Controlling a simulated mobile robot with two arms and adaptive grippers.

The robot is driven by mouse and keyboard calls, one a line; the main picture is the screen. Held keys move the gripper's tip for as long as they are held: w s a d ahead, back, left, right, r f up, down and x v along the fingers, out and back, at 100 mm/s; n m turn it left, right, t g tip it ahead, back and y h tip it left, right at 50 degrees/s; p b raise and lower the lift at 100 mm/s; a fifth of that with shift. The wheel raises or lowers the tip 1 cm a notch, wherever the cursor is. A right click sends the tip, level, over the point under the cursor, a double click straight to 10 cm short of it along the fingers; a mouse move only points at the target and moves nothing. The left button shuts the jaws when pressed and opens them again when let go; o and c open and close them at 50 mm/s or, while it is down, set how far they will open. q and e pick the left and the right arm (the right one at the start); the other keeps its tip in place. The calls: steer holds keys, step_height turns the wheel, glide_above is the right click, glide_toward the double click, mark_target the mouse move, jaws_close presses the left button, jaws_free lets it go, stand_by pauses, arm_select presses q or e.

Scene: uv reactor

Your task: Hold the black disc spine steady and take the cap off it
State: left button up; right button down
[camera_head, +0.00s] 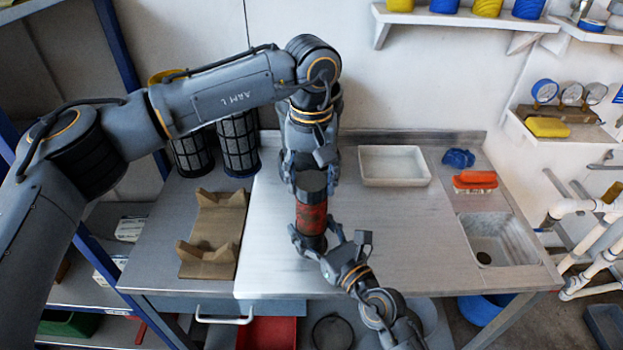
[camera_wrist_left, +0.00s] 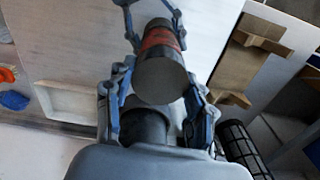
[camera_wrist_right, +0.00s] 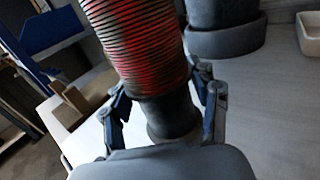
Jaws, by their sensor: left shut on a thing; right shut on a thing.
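The disc spine (camera_head: 311,218) is a dark cylinder with a red middle, held between my two grippers. Its closely ribbed red and black stack fills the upper middle of the right wrist view (camera_wrist_right: 140,45). The dark grey cap (camera_head: 311,186) is on the end towards the back wall; its round face shows in the left wrist view (camera_wrist_left: 162,80). My left gripper (camera_head: 308,174) is shut on the cap. My right gripper (camera_head: 316,243) is shut on the spine's black near end (camera_wrist_right: 165,115). I cannot tell whether the spine touches the table.
A brown cradle (camera_head: 212,228) lies left on the metal bench, with dark mesh cylinders (camera_head: 238,145) behind it. A white tray (camera_head: 395,165), a red-orange brush (camera_head: 475,180), a blue item (camera_head: 458,158) and a sink (camera_head: 497,240) are to the right.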

arm_select(q)
steer(key=n, duration=0.7)
steer(key=shift+n, duration=0.4)
steer(key=n, duration=0.3)
steer(key=shift+n, duration=0.4)
steer(key=n, duration=0.3)
steer(key=shift+n, duration=0.3)
steer(key=n, duration=0.5)
steer(key=shift+n, duration=0.3)
steer(key=n, duration=0.7)
steer(key=shift+n, duration=0.4)
steer(key=n, duration=0.5)
steer(key=shift+n, duration=0.3)
steer(key=n, duration=0.5)
steer(key=shift+n, duration=0.4)
steer(key=n, duration=0.5)
steer(key=shift+r+n, duration=0.1)
steer(key=shift+n, duration=0.2)
steer(key=n, duration=0.4)
steer(key=shift+n, duration=0.3)
